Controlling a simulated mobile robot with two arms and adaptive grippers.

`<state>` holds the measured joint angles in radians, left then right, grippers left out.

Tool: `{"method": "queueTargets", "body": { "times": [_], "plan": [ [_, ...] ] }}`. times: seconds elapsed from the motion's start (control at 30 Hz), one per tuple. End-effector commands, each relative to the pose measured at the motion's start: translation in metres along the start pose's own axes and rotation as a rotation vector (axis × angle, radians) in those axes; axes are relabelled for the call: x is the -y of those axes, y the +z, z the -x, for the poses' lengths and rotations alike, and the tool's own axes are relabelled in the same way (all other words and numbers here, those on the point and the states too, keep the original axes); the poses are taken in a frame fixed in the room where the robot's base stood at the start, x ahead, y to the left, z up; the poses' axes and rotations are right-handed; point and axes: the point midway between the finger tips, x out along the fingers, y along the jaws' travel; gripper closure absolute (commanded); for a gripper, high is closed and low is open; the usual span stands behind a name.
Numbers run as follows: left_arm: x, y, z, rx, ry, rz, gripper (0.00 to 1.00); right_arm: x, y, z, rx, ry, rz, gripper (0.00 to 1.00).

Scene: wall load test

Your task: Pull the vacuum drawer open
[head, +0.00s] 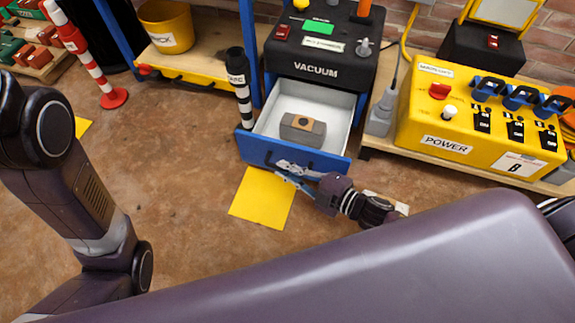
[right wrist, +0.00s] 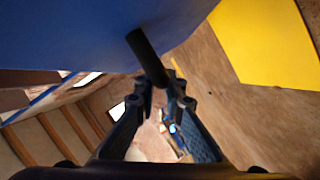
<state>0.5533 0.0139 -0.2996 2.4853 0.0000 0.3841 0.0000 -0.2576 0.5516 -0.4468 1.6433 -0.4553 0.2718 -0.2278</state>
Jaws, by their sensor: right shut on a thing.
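The vacuum drawer (head: 343,109) is pulled out of the black unit marked VACUUM (head: 318,58). It has a white inside and a blue front (head: 320,162). A grey block with a tan top (head: 302,128) lies in it. My right gripper (head: 280,167) is at the drawer's blue front. In the right wrist view the blue front (right wrist: 90,30) fills the upper left, and my right gripper (right wrist: 163,88) is shut on the black bar handle (right wrist: 147,56). My left arm shows at the left of the head view, but its gripper is out of view.
A yellow floor mat (head: 262,198) lies in front of the drawer. A black-and-white post (head: 241,90) stands close to the drawer's left side. The yellow POWER box (head: 470,165) on a wooden platform is at the right.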

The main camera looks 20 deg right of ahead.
Motion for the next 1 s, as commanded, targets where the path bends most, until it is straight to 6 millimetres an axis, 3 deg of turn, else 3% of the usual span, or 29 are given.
{"method": "queueTargets", "body": {
  "times": [0.03, 0.07, 0.2, 0.47, 0.63, 1.0],
  "plan": [
    [0.000, 0.000, 0.001, 0.000, 0.000, 0.000, 0.60, 0.011, 0.006, 0.003, 0.016, -0.018, -0.002, 1.00],
    [0.000, 0.000, 0.001, 0.000, 0.000, 0.000, 0.60, 0.011, 0.006, 0.003, 0.016, -0.018, -0.002, 0.88],
    [0.000, 0.000, 0.001, 0.000, 0.000, 0.000, 0.60, 0.009, 0.006, 0.002, 0.014, -0.016, -0.002, 0.73],
    [0.000, -0.001, 0.000, -0.002, 0.001, 0.000, 0.60, 0.005, 0.004, 0.002, 0.010, -0.009, -0.001, 0.73],
    [0.000, -0.001, -0.001, -0.003, 0.001, 0.000, 0.60, 0.005, 0.004, 0.011, 0.009, -0.009, -0.001, 0.73],
    [0.000, -0.001, -0.001, -0.002, 0.001, 0.000, 0.60, 0.006, 0.003, 0.076, 0.011, -0.014, -0.001, 0.73]
  ]
}}
